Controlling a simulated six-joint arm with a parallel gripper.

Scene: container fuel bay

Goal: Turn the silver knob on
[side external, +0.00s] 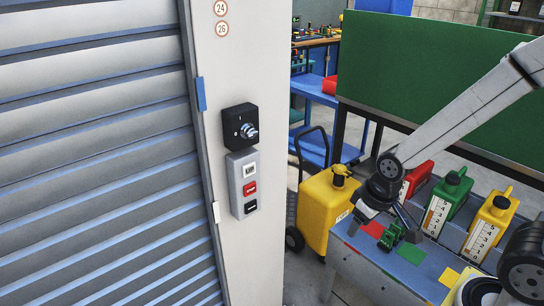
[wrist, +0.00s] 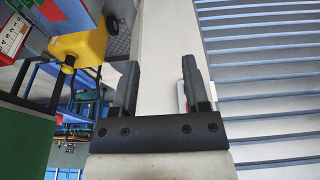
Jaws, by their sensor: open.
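The silver knob (side external: 250,131) sits on a black box (side external: 232,118) on the pale post beside the shutter in the side view. I cannot make out its exact setting. My gripper (side external: 379,218) is well to the right of the knob and lower, over the table, touching neither knob nor box. In the wrist view my gripper (wrist: 159,72) shows two dark fingers spread wide with nothing between them. The knob does not show there.
A grey button box (side external: 236,187) is below the knob. A yellow wheeled tank (side external: 322,207) stands between post and table. Red (side external: 420,176), green (side external: 446,200) and yellow (side external: 490,226) cans stand behind my gripper. A slatted shutter (side external: 95,150) fills the left.

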